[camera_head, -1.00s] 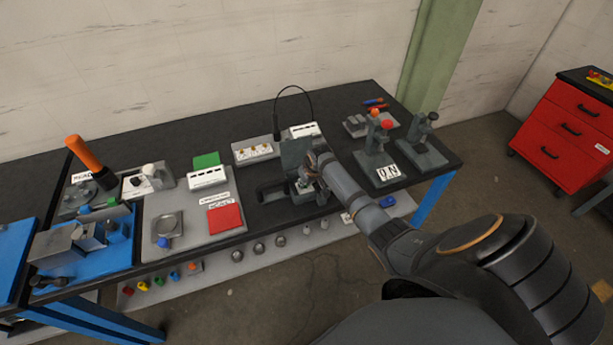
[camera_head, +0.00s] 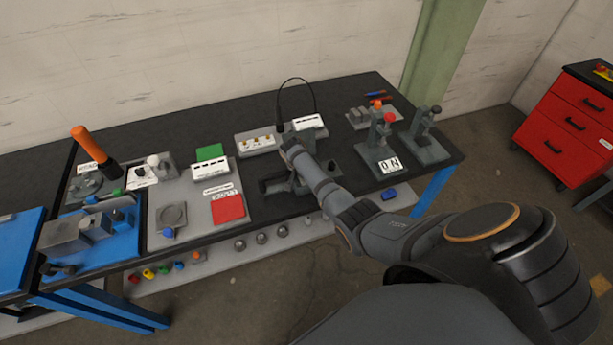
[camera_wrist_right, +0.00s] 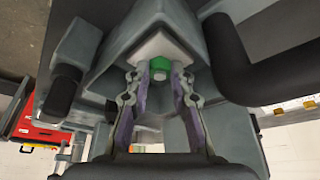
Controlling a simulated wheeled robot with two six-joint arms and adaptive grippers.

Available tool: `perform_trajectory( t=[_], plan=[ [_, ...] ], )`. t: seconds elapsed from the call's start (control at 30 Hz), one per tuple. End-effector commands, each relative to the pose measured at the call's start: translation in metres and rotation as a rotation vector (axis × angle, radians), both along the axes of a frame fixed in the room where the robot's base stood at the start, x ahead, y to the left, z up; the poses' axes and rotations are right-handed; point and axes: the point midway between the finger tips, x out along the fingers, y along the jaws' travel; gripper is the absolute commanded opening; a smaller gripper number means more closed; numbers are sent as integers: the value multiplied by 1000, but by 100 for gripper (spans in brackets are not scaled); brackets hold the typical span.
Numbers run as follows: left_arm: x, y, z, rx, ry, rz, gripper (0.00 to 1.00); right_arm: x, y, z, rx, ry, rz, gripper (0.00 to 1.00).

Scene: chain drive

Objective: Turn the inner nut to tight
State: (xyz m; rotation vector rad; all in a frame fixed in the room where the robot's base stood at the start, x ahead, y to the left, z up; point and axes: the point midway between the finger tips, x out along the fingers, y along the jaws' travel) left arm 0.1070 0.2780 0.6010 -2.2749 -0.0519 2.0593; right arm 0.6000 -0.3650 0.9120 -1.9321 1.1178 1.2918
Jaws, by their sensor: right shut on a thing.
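In the right wrist view a green nut (camera_wrist_right: 159,64) with a grey round end sits in front of a pale plate (camera_wrist_right: 154,46) on a grey fixture. My right gripper (camera_wrist_right: 159,79) is shut on the green nut, one fingertip on each side of it. In the head view my right forearm reaches over the bench to a dark grey fixture (camera_head: 273,185) and hides the nut and the fingertips. Which nut counts as the inner one, I cannot tell. My left gripper is out of view.
A thick dark curved bar (camera_wrist_right: 235,65) stands close to the right of the fingers in the wrist view. On the bench, a press with a red knob (camera_head: 381,145) stands right of the fixture, and a red square (camera_head: 228,208) lies to its left.

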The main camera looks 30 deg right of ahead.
Motion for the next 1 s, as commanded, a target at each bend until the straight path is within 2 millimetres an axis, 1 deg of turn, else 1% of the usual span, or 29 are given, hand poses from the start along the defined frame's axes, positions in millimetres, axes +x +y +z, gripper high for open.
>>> perform_trajectory(
  t=[0.03,0.27,0.47,1.0],
  plan=[
    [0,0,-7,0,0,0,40,3,1,-2,0,-3,-43,0],
    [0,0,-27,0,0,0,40,4,1,-3,0,-4,-262,0],
    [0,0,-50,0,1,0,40,6,1,-4,0,-4,-453,0],
    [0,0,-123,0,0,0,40,10,0,-5,0,-5,-936,0]
  ],
)
